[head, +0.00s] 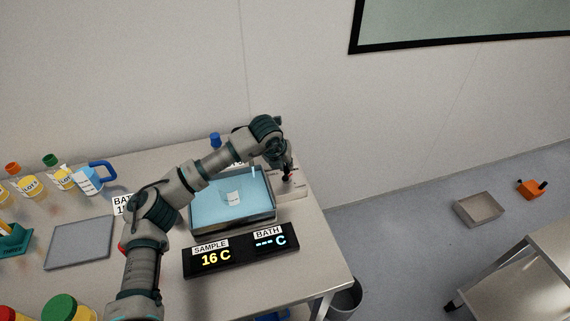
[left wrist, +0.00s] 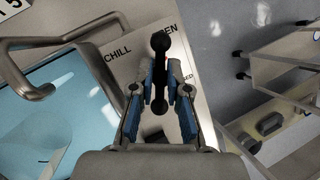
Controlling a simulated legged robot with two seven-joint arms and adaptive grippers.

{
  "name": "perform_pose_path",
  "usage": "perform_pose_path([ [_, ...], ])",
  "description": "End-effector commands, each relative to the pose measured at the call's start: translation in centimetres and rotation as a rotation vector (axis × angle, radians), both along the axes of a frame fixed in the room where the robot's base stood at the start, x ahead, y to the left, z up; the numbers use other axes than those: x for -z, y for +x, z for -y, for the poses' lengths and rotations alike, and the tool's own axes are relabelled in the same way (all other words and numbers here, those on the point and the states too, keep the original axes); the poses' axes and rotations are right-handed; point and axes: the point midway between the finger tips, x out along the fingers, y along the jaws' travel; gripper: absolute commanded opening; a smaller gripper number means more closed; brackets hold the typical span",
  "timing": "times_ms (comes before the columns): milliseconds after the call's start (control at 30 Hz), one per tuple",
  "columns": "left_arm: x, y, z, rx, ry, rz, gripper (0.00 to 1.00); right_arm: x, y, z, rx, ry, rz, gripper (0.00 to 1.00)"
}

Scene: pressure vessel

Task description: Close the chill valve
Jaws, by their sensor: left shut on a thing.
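The chill valve's pale panel (head: 297,187) sits at the table's right edge beside the bath. In the left wrist view the panel (left wrist: 118,62) bears the word CHILL, the word OPEN partly hidden, and a small, partly covered label ending in "SED". The valve's black handle (left wrist: 160,45) has round ends and lies between the fingers. My left gripper (left wrist: 159,85) is shut on this handle, its blue-padded fingers on either side. In the head view my left gripper (head: 287,176) is above the panel, small and partly hidden by its wrist. My right gripper is not in view.
The blue water bath (head: 205,208) holds a small beaker (head: 232,198), left of the valve. A black display (head: 235,251) reads sample 16 C and bath dashes. Bottles and a blue-handled jug (head: 88,180) stand at left.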

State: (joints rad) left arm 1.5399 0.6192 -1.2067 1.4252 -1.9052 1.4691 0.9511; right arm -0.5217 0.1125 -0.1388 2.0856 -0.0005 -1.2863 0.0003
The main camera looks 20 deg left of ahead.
Motion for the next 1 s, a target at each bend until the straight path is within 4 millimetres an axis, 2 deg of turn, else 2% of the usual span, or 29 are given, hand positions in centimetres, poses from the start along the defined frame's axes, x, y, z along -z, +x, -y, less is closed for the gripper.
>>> perform_pose_path([
  [700, -0.5, 0.5, 0.0, 0.672, -0.003, 0.007, 0.0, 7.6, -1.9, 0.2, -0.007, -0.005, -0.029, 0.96],
  [1000, -0.4, 0.6, 0.0, 0.924, -0.002, 0.007, 0.0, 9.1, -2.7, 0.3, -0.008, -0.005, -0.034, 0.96],
])
